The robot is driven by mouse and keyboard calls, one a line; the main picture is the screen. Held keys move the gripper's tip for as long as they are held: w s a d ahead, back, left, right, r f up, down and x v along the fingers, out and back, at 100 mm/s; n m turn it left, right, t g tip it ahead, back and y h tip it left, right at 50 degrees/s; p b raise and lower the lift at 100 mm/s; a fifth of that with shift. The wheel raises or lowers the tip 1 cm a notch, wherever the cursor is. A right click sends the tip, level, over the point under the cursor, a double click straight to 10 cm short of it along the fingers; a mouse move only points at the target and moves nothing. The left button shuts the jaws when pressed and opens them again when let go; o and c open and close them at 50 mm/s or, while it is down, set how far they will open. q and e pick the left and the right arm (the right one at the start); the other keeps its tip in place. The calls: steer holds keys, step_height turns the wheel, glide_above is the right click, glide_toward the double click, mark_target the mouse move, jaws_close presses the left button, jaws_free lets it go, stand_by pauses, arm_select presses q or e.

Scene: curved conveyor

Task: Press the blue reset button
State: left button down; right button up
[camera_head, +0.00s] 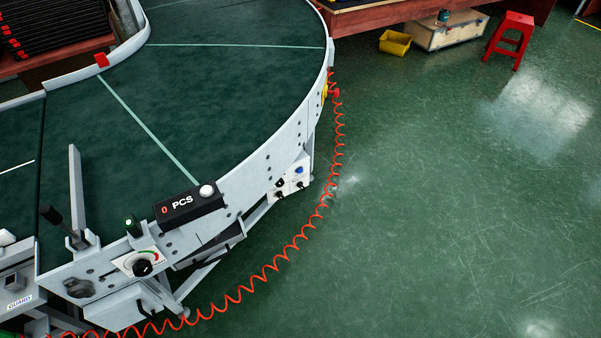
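A small blue button (298,170) sits on a white control box (290,179) on the outer side of the curved conveyor (230,95), below its rail. A black counter display (189,205) reading "0 PCS" stands to its left, with a white round knob (207,190) on top. Neither of my grippers is in view.
A coiled red hose (298,241) hangs from the conveyor's outer side and runs along the floor to the lower left. A black dial (143,267) and a green button (132,225) sit at the conveyor's near end. A red stool (510,39), yellow bin (395,42) and crate (447,33) stand behind. The right floor is clear.

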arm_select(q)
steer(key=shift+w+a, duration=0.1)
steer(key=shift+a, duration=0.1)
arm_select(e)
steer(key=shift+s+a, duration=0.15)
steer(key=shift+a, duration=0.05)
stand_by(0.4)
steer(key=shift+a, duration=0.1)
